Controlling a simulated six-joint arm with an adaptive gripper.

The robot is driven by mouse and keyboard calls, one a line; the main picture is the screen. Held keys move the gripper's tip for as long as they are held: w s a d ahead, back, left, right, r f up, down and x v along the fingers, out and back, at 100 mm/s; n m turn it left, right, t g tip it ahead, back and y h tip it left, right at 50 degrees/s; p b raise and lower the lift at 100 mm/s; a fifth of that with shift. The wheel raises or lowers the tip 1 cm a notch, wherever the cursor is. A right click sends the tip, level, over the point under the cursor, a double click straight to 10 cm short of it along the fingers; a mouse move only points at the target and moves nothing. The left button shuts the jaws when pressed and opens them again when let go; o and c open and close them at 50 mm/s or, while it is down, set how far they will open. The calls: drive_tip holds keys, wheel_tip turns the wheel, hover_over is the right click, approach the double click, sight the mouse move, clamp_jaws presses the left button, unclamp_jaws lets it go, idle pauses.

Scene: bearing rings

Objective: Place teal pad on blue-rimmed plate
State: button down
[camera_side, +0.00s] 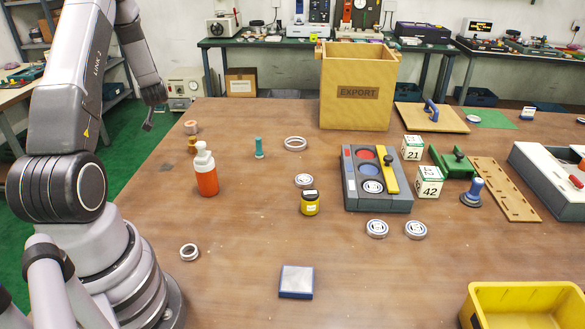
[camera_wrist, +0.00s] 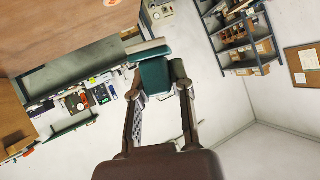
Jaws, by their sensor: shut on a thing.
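The blue-rimmed plate (camera_side: 297,281) is a small square with a pale top, lying flat and bare near the front of the table. In the wrist view my gripper (camera_wrist: 160,84) is shut on the teal pad (camera_wrist: 154,74), a teal block held between the two fingertips. The fingers cover parts of its sides. A pale slab-like edge shows just beyond the pad; I cannot tell whether it is part of it. The pad is not clearly seen in the side view, and the plate cannot be made out in the wrist view.
An orange bottle (camera_side: 206,172), a yellow jar (camera_side: 310,204) and a metal ring (camera_side: 189,252) stand around the left and middle. A grey tray (camera_side: 400,203) lies behind the plate to the right. A yellow bin (camera_side: 525,291) fills the front right corner. Table around the plate is clear.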

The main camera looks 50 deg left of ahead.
drive_tip(key=w+d+f+m+t+h, duration=0.1)
drive_tip(key=w+d+m+t+h, duration=0.45)
drive_tip(key=d, duration=0.85)
drive_tip(key=w+d+f+m+t+h, duration=0.1)
drive_tip(key=w+d+m+t+h, duration=0.2)
drive_tip(key=w+d+m+h, duration=0.85)
drive_tip(key=m+g+h, duration=0.7)
drive_tip(key=m+g, duration=0.1)
hover_over(297, 279)
wheel_tip(297, 279, down, 8)
drive_tip(key=shift+m, duration=0.3)
drive_tip(key=shift+f, duration=4.1)
